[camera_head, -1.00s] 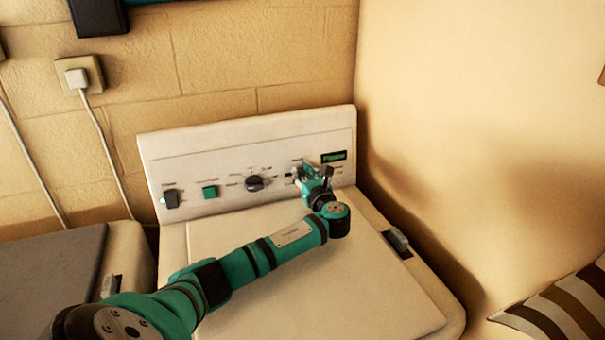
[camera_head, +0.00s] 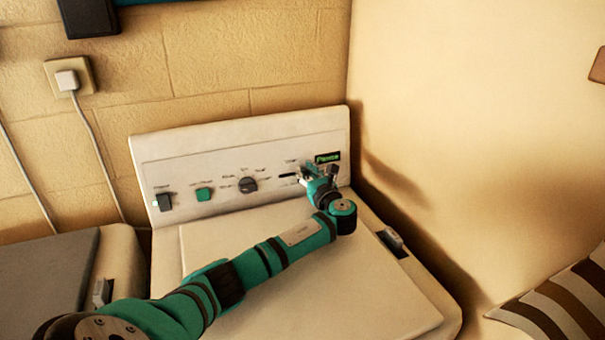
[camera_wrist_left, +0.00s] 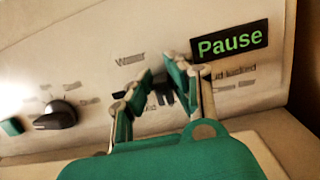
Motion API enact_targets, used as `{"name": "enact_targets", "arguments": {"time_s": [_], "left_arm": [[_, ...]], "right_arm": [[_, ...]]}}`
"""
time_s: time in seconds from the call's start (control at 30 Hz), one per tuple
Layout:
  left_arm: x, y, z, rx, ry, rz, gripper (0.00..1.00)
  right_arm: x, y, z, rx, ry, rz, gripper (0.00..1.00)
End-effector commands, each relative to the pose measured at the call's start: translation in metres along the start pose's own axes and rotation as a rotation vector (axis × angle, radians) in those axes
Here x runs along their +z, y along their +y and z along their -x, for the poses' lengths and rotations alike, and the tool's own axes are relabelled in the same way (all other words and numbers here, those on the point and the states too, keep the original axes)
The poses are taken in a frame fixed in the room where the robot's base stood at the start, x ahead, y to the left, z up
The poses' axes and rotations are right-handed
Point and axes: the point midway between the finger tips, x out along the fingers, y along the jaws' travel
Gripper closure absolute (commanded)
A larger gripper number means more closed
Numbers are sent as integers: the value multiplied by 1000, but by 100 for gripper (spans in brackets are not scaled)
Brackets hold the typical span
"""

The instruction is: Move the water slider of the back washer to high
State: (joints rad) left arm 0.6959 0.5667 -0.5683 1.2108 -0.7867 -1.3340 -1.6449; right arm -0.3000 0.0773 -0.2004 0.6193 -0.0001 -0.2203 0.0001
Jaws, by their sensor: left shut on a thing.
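The white washer (camera_head: 345,285) stands against the wall, with a raised control panel (camera_head: 225,140) at its back. My left gripper (camera_head: 312,172) is at the right part of the panel, just left of and below the green-lit display (camera_head: 327,157) reading "Pause". The gripper is shut on the dark water slider (camera_wrist_left: 166,98), under the "Water" label in the left wrist view; its fingers partly hide the knob. The dark slider slot (camera_head: 288,175) shows left of the fingers. My right gripper is not in view.
A dark rotary knob (camera_head: 247,185), a green button (camera_head: 204,194) and a dark switch (camera_head: 164,202) sit left on the panel. A second machine (camera_head: 45,275) stands at the left. A wall (camera_head: 450,150) closes off the right side.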

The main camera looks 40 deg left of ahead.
Motion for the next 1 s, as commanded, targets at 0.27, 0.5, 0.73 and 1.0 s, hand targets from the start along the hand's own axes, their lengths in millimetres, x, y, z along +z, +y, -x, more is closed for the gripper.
{"name": "enact_targets", "arguments": {"time_s": [0.27, 0.5, 0.73, 1.0], "left_arm": [[1, -1, 0, -5, -1, 2, 60], [4, -1, 0, -3, -1, 3, 60], [38, -2, 0, -4, -2, 7, 60], [86, -3, 0, -5, -2, 5, 60]], "right_arm": [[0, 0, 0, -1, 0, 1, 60], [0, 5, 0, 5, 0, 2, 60], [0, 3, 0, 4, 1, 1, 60], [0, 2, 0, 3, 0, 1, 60]]}}
